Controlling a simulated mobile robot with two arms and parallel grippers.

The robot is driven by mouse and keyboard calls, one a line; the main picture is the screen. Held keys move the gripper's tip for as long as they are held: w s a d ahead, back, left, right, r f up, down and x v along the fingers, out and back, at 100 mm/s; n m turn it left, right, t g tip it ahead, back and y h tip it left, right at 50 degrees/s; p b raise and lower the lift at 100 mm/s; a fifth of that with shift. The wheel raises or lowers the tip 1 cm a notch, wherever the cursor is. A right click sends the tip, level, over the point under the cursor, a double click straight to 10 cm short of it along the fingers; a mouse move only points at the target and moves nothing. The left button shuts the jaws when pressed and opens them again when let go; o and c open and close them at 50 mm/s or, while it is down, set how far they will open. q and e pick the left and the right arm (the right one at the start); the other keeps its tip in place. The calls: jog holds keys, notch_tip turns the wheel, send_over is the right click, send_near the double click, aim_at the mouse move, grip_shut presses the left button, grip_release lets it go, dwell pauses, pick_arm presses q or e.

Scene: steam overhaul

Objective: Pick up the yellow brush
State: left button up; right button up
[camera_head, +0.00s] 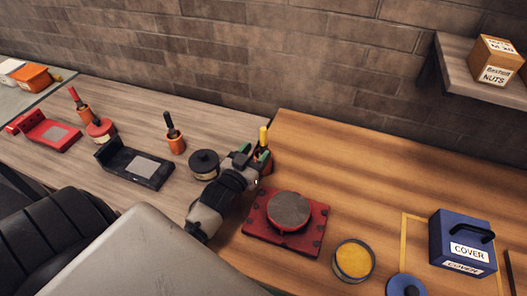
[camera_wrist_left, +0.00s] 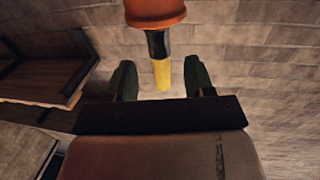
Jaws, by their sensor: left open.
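The yellow brush (camera_head: 263,137) stands upright in an orange cup (camera_head: 266,167) near the back edge of the wooden bench, in the head view. My left gripper (camera_head: 254,154) is at the brush, open, and hides part of the cup. In the left wrist view the yellow handle (camera_wrist_left: 162,74) sits between the two open green fingertips (camera_wrist_left: 160,80), with visible room on both sides. The orange cup (camera_wrist_left: 155,10) shows at the top of that view. My right gripper is not in view.
A red plate with a dark round disc (camera_head: 288,211) lies close to my left gripper. A dark round tin (camera_head: 204,165) stands left of it. A tin of yellow stuff (camera_head: 353,261) and a blue COVER box (camera_head: 462,243) are to the right. Red and black brushes stand in cups further left.

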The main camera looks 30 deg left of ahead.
aim_at(261, 146)
pick_arm(q)
jog(key=w, duration=0.4)
jog(key=w+p, duration=0.1)
jog(key=w, duration=0.1)
jog(key=shift+w+a, duration=0.15)
jog(key=shift+a, duration=0.1)
grip_shut()
notch_tip(261, 146, up, 10)
jog(key=shift+b, duration=0.4)
